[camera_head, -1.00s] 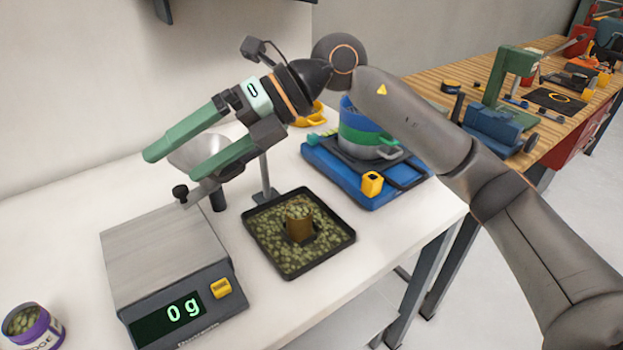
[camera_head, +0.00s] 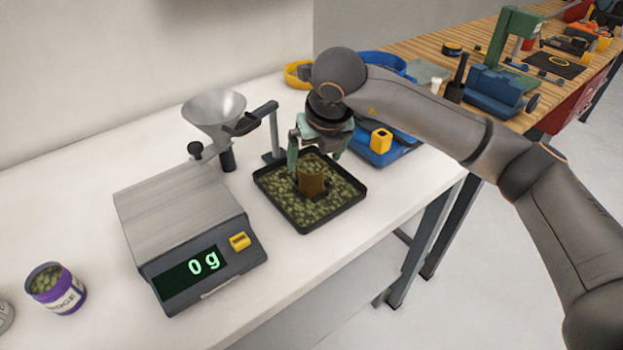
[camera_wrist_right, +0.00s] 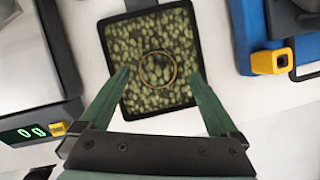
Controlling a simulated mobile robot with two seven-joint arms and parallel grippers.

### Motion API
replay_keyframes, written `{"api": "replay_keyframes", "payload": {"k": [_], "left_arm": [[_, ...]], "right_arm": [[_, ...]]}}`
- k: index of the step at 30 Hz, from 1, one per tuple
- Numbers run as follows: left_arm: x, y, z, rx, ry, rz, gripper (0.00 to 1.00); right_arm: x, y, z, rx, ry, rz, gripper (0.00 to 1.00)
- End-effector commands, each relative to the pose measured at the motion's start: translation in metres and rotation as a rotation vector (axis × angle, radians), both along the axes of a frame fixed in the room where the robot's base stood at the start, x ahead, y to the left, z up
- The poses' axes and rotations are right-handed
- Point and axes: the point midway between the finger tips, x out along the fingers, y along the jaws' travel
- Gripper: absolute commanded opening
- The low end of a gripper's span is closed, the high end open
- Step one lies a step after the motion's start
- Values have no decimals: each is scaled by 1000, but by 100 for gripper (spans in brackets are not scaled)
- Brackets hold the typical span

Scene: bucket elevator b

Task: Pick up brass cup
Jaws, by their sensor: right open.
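The brass cup (camera_head: 311,181) stands upright in a black tray (camera_head: 303,229) of green pellets. In the right wrist view the cup shows from above as a thin brass ring (camera_wrist_right: 174,80) with green pellets inside it. My right gripper (camera_head: 316,154) is open and points down above the tray. Its green fingers are on either side of the cup in the head view. In the right wrist view the fingertips (camera_wrist_right: 158,72) lie left and right of the ring, with gaps between them and it. My left gripper is not in view.
A scale (camera_head: 185,228) reading 0 g stands left of the tray. A metal funnel (camera_head: 212,108) on a stand is behind it. A blue case with a yellow block (camera_head: 381,140) is close on the right. A purple jar (camera_head: 57,289) stands at the far left.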

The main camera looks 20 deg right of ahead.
Motion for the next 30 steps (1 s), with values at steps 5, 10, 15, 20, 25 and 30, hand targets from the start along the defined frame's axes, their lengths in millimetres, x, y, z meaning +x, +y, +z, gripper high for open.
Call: {"api": "replay_keyframes", "payload": {"k": [5,10,15,20,25,30], "left_arm": [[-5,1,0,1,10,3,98],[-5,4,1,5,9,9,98],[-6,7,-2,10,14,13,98],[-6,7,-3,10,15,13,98],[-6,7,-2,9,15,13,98],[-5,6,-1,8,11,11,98]], "right_arm": [[2,1,-17,0,4,2,97],[9,3,-42,0,3,1,97],[14,3,-53,1,1,4,97],[14,3,-53,1,0,4,97],[14,3,-53,1,0,3,82],[14,3,-53,1,0,3,63]]}}
